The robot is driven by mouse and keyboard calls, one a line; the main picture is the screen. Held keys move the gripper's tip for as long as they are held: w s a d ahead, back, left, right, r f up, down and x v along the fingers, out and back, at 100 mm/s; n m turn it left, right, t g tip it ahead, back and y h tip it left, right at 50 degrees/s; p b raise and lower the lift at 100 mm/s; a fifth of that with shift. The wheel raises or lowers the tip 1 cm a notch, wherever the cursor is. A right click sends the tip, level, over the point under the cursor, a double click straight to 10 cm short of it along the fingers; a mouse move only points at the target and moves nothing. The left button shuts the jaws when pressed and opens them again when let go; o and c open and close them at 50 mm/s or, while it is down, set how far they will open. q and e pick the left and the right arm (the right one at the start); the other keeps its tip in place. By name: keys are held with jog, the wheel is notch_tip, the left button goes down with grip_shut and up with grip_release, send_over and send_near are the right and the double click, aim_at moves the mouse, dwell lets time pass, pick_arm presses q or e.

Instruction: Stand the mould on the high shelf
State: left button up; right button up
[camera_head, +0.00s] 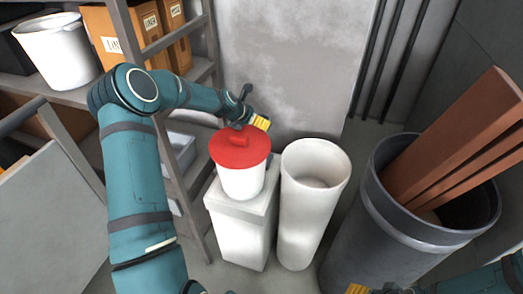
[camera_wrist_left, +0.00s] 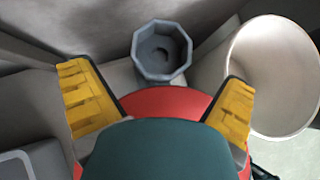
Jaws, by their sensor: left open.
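A grey octagonal cup-like piece with a dark hollow (camera_wrist_left: 161,52), perhaps the mould, shows in the left wrist view beyond a red lid (camera_wrist_left: 170,103). My left gripper (camera_head: 255,110) is open behind the red lid in the head view. Its yellow fingers (camera_wrist_left: 157,90) stand apart in the wrist view, with the octagonal piece beyond their tips and apparently nothing between them. A rack shelf (camera_head: 80,95) at the upper left may be the high shelf. My right gripper (camera_head: 372,289) is barely visible at the bottom edge.
A white pot with the red lid (camera_head: 243,180) stands on a white pedestal (camera_head: 240,235). A tall white open cylinder (camera_head: 298,220) stands beside it. A dark barrel (camera_head: 400,230) holds brown bars. A white bucket (camera_head: 58,55) and labelled boxes (camera_head: 120,35) occupy the rack.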

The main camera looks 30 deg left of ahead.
pick_arm(q)
jog(key=b+x, duration=0.1)
jog(key=x, duration=0.4)
jog(key=shift+w+r, duration=0.1)
jog(key=shift+r, duration=0.1)
jog(key=shift+c, duration=0.3)
jog(key=c, duration=1.3)
